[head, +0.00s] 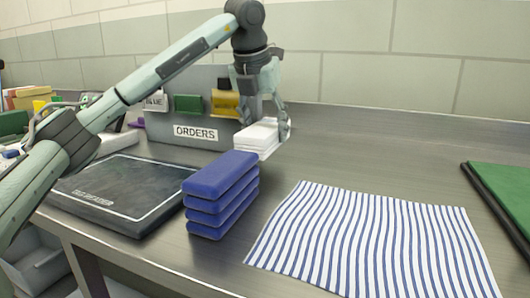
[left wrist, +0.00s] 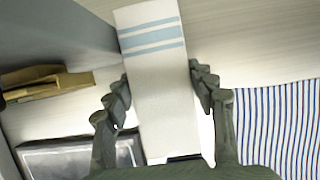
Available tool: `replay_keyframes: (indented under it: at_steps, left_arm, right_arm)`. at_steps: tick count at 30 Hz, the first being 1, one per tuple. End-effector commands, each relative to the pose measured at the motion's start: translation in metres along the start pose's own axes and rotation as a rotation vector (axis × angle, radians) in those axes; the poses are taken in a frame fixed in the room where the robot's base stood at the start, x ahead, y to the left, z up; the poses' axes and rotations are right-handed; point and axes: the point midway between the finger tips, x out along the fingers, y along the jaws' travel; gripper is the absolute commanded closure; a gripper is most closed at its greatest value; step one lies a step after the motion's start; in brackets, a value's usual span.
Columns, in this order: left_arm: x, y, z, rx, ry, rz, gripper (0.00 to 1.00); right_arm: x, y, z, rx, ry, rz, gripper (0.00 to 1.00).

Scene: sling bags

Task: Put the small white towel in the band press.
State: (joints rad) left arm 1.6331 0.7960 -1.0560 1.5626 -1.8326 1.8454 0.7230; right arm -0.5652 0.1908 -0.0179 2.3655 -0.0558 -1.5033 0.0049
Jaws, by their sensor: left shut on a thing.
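The small white towel (head: 257,138) is folded into a thick layered block; in the left wrist view it shows as a white strip with light blue stripes (left wrist: 152,60). My left gripper (head: 264,118) is shut on it from above, with a finger on each side, also seen in the left wrist view (left wrist: 160,92). The towel is behind the blue stack, near the grey ORDERS board; I cannot tell whether it touches the counter. No thing is clearly recognisable as the band press. My right gripper is not in view.
A stack of blue folded pieces (head: 221,195) stands in front of the towel. A dark tag reader pad (head: 125,190) lies left, a striped cloth (head: 370,240) right. The grey ORDERS board (head: 165,128) stands behind. A green mat (head: 505,190) lies far right. The back right counter is clear.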

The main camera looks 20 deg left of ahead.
Motion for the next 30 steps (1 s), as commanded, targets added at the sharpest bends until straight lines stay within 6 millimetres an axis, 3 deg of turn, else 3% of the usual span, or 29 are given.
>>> replay_keyframes:
  at_steps: [5, 12, 24, 25, 30]
  left_arm:
    - [0.011, 0.000, -0.004, -0.001, 0.000, 0.000, 0.76]
    - [0.042, 0.000, -0.018, 0.001, 0.001, 0.001, 0.76]
    - [0.047, 0.000, -0.019, 0.000, -0.001, 0.000, 0.76]
    - [0.046, 0.000, -0.019, 0.000, -0.001, 0.000, 0.42]
    - [0.046, 0.000, -0.019, 0.000, -0.001, 0.000, 0.24]
  right_arm:
    - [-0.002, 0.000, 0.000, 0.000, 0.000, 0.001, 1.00]
    - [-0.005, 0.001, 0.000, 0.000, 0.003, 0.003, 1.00]
    - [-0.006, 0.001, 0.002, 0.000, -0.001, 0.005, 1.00]
    - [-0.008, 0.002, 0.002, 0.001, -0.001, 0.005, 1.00]
    - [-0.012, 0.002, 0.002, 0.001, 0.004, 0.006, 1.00]
